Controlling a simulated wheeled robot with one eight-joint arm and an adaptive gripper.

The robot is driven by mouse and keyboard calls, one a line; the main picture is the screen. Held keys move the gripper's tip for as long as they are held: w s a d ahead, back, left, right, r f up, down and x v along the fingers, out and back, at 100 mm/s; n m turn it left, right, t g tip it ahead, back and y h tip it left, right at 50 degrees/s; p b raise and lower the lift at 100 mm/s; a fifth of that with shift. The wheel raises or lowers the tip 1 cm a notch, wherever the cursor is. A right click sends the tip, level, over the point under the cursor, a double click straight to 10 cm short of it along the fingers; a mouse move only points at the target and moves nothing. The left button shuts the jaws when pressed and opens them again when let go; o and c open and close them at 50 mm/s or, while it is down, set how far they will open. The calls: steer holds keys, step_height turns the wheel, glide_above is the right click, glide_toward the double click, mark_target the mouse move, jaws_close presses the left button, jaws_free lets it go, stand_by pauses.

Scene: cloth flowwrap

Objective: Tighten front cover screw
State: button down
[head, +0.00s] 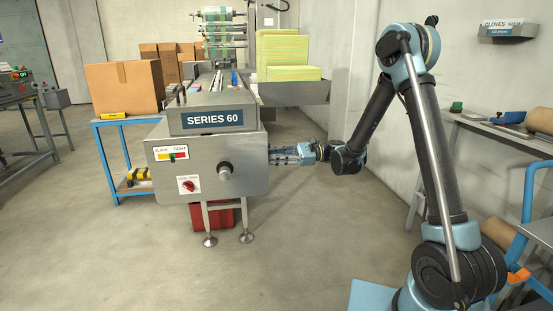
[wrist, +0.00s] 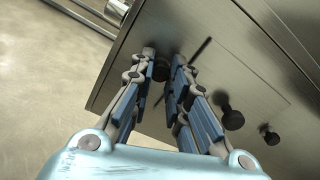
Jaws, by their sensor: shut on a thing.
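The steel machine (head: 240,178) marked SERIES 60 stands left of my arm. My gripper (head: 273,156) reaches its right side, level with the front panel. In the wrist view my gripper (wrist: 163,62) has its two fingers on either side of a dark screw knob (wrist: 160,72) on the steel cover and is shut on it. The fingers partly hide this knob, and a thin dark bar shows by it. Two more dark knobs, one larger (wrist: 230,117) and one smaller (wrist: 270,136), stick out of the same face to the right. The screw's tightness cannot be told.
The front panel carries a slack/tight gauge (head: 172,154), a red switch (head: 188,185) and a round knob (head: 225,172). A blue table (head: 125,160) with a cardboard box (head: 124,88) stands left. The floor (head: 310,230) between the machine and my base is clear.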

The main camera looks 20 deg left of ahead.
steer(key=shift+n, duration=0.3)
steer(key=c, duration=1.5)
jaws_free()
steer(key=shift+d, duration=0.1)
steer(key=v, duration=1.2)
